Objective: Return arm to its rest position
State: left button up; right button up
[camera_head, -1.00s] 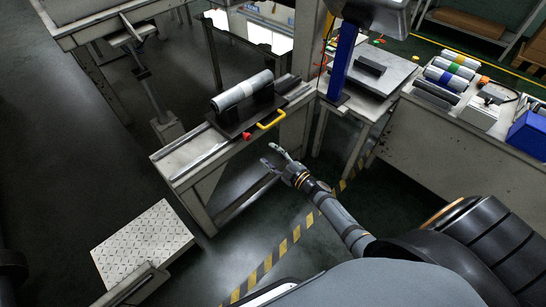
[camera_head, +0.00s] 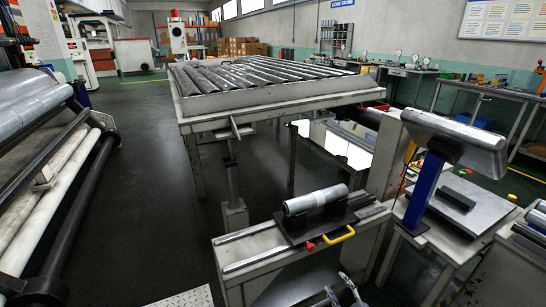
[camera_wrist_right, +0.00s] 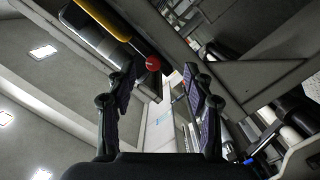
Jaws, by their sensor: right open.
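My right gripper (camera_head: 343,291) shows at the bottom edge of the head view, in front of the low metal stand and a little below the yellow handle (camera_head: 338,241). In the right wrist view its two fingers (camera_wrist_right: 158,88) stand apart with nothing between them. The rest of the right arm is cut off below the head view. A silver film roll (camera_head: 315,199) lies on the black cradle (camera_head: 299,239) on top of the stand, apart from the gripper. My left gripper is not in view.
The red knob (camera_head: 310,246) is beside the handle; it also shows near the fingers in the right wrist view (camera_wrist_right: 153,63). The stand's rails (camera_head: 250,261) reach left. A blue post (camera_head: 424,190) and side table stand right. Dark floor is open at left.

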jog(key=s+d+f+m+g+h, duration=0.2)
jog(key=s+f+m, duration=0.1)
jog(key=f, duration=0.3)
jog(key=s+d+f+m+g+h, duration=0.2)
jog(key=s+f, duration=0.2)
jog(key=f, duration=0.2)
jog(key=s+a+f+m+g, duration=0.1)
jog(key=s+f+m+g, duration=0.15)
jog(key=s+f, duration=0.5)
jog(key=s+f+m+g+h, duration=0.15)
jog(key=s+f+g, duration=0.25)
jog(key=s, duration=0.6)
jog(key=s+a+f+m+g, duration=0.1)
jog(key=s+f+m+g, duration=0.1)
jog(key=s+f+g, duration=0.5)
pick_arm(q)
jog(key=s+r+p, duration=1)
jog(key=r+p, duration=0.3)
jog(key=p, duration=0.6)
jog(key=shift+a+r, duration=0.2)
pick_arm(e)
jog(key=s+r+t, duration=0.2)
jog(key=s+r, duration=1)
jog(key=r, duration=0.2)
jog(key=shift+s+r, duration=0.2)
jog(key=shift+s, duration=0.2)
jog(key=shift+d, duration=0.1)
